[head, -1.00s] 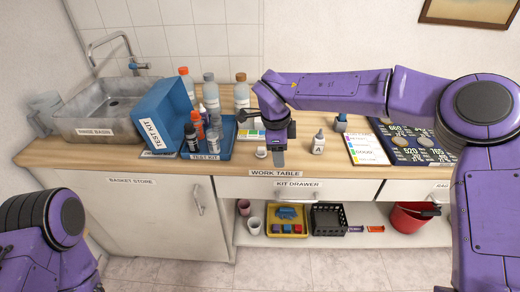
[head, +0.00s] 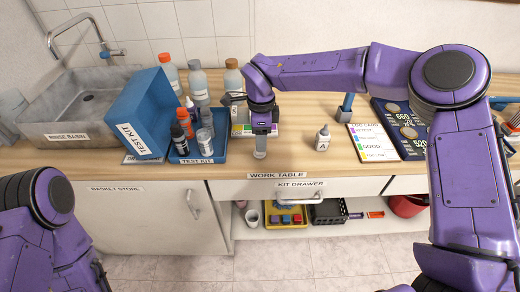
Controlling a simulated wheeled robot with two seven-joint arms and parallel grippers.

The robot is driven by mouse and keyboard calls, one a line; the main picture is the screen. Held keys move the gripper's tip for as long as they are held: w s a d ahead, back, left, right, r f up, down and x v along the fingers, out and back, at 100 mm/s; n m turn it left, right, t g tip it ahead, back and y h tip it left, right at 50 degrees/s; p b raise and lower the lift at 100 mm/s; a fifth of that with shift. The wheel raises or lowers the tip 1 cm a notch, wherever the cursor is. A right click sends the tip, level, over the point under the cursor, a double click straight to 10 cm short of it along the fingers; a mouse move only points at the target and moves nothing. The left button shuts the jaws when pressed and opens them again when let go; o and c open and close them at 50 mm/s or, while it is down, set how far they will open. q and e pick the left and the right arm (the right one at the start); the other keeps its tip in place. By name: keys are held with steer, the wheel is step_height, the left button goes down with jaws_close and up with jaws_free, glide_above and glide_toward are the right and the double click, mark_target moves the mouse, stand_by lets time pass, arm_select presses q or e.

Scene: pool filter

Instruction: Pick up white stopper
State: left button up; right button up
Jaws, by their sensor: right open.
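The white stopper (head: 259,154) is small and pale and sits on the wooden work table near its front edge, left of the bottle marked A. My right gripper (head: 261,143) points down from above, its grey fingers directly over the stopper and partly hiding it. The gripper is open; I cannot tell whether the fingers touch the stopper or stand around it. Only purple and dark links of my left arm show at the lower left; its gripper is out of view.
Left of the gripper stand the blue test kit tray (head: 212,157) with several bottles and the tilted blue box (head: 136,124). The small bottle marked A (head: 323,138) stands to the right. A colour chart card (head: 373,142) lies further right. The table between gripper and bottle A is clear.

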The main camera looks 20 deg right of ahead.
steer(key=f, duration=0.2)
steer(key=f+p, duration=0.1)
steer(key=f, duration=0.1)
steer(key=shift+w+d+f, duration=0.2)
jaws_close()
steer(key=shift+r, duration=0.1)
